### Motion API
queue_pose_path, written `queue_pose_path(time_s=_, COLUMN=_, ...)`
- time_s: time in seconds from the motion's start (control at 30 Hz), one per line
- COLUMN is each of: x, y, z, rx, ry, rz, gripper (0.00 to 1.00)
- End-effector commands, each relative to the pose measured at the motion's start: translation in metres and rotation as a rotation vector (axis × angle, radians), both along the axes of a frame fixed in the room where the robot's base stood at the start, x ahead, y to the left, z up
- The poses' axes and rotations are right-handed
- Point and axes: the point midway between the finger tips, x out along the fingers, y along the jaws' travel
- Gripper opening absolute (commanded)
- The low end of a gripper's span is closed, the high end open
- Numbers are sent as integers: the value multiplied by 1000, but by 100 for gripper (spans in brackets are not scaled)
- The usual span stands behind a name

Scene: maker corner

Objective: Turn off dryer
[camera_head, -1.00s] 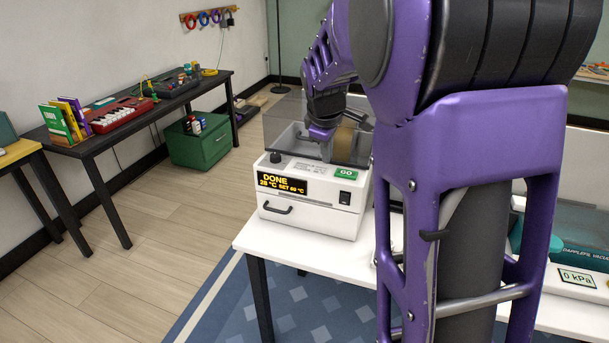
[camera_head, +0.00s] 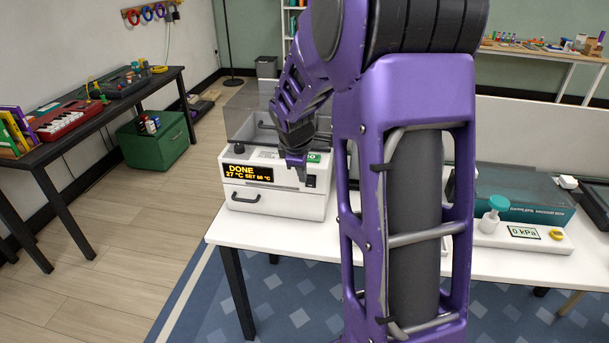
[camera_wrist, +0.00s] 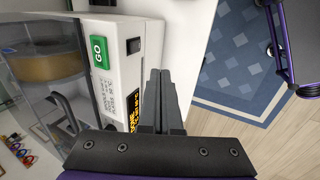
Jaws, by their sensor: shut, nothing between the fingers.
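The dryer (camera_head: 270,202) is a white box with a smoky clear lid, standing on the white table. Its display (camera_head: 248,173) reads DONE, 27 °C. A black rocker switch (camera_head: 311,181) sits at the right of its front face.
A tan spool (camera_wrist: 45,68) is inside the dryer under the lid. A teal vacuum box (camera_head: 530,208) stands right on the same white table (camera_head: 270,237). A dark bench (camera_head: 150,83) with a red keyboard and a green cabinet (camera_head: 155,145) are at left.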

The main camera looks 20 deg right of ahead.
Motion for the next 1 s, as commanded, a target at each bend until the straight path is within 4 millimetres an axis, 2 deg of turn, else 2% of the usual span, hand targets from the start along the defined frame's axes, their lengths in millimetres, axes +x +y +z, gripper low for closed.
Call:
queue_pose_path(time_s=0.43, x=31, y=-21, z=-86, rx=1, ry=5, rz=-1, gripper=0)
queue_pose_path(time_s=0.5, x=43, y=-30, z=-77, rx=0, ry=0, rz=-3, gripper=0)
queue_pose_path(time_s=0.7, x=59, y=-40, z=-75, rx=1, ry=0, rz=-2, gripper=0)
queue_pose_path(time_s=1.0, x=63, y=-43, z=-75, rx=1, ry=2, rz=-1, gripper=0)
